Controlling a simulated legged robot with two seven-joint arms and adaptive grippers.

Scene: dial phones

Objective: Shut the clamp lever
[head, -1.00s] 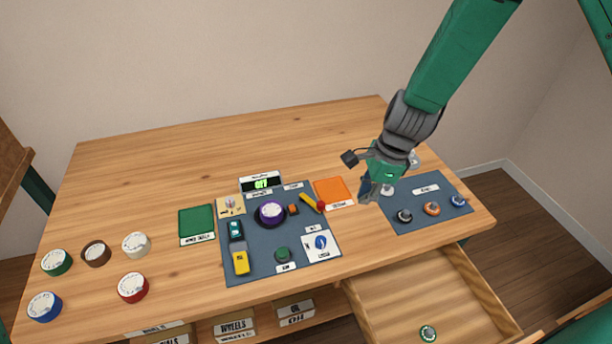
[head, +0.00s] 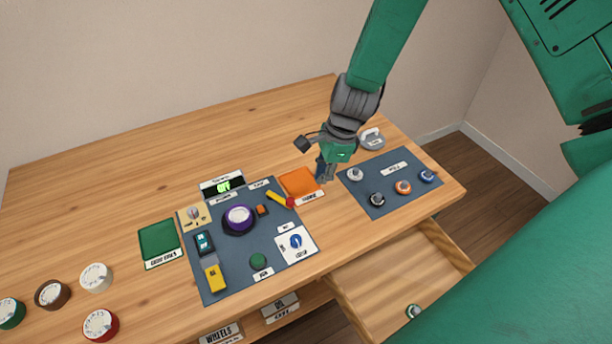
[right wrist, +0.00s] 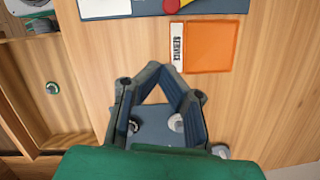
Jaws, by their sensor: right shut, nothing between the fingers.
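A yellow lever with a red knob (head: 280,199), which I take for the clamp lever, lies slantwise at the upper right of the blue-grey panel (head: 220,285). Its red end points to the lower right; the wrist view shows part of the red knob (right wrist: 171,5) at the top edge. My right gripper (head: 322,177) is shut and empty, just right of the orange mat (head: 299,183) and apart from the lever. In the wrist view its fingers meet in front of the wood. My left gripper is not in view.
A purple dial (head: 239,217) and a small orange block (head: 262,210) sit left of the lever. A second panel (head: 385,165) with several round pieces lies right of my gripper. A drawer (head: 395,270) stands open at the front. The back of the table is clear.

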